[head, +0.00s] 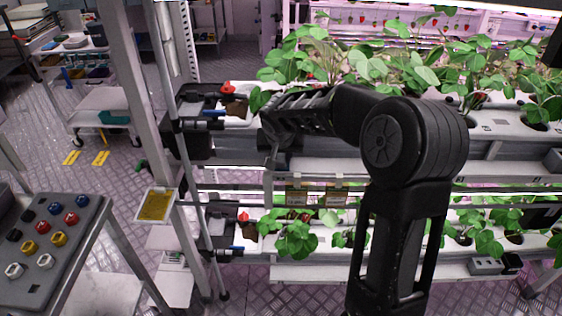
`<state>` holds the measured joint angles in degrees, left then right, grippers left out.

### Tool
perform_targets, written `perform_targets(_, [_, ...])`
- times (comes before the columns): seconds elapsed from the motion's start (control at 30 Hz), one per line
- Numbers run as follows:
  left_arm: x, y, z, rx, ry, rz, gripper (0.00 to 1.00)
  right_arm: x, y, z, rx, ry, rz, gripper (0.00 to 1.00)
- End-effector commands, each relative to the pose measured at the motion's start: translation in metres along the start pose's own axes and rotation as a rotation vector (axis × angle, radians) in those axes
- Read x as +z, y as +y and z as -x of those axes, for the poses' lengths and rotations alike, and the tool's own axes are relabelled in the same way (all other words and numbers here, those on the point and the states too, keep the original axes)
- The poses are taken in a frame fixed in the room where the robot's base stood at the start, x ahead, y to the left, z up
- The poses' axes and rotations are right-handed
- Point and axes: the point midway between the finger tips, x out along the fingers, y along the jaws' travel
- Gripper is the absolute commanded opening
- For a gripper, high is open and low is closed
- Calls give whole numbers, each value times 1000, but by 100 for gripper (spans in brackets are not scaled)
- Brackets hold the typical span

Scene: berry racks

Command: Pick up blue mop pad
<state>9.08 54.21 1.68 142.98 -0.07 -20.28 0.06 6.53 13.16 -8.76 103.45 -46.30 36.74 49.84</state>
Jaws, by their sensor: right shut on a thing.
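My right arm comes up from the bottom and reaches left across the upper berry rack. My right gripper (270,158) is at the rack's left end, pointing down and seen from behind. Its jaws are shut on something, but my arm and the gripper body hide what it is. I cannot make out a blue mop pad clearly. A small blue piece (213,113) shows on the rack's end fittings, left of the gripper; I cannot tell what it is. My left gripper is not in view.
Strawberry plants (375,65) fill the upper rack, with a second planted level (290,235) below. A metal post (140,100) stands left of the gripper. A button panel (50,245) is at the lower left, a cart (100,103) behind it. Bare floor lies between.

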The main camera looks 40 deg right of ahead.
Motion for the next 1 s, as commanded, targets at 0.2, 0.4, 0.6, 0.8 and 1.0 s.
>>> perform_targets(0.2, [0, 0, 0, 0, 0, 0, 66, 0, 0, 0, 0, 0, 0, 0])
perform_targets(0.4, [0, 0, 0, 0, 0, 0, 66, 0, 0, 0, 0, 0, 0, 0])
perform_targets(0.6, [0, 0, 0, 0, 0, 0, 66, -1, 0, 2, 0, 1, 0, 0])
perform_targets(0.8, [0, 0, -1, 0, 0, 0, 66, -8, 0, 12, 0, 3, -1, 0])
perform_targets(1.0, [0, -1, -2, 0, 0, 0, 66, -21, 0, 35, -1, 4, -1, 0])
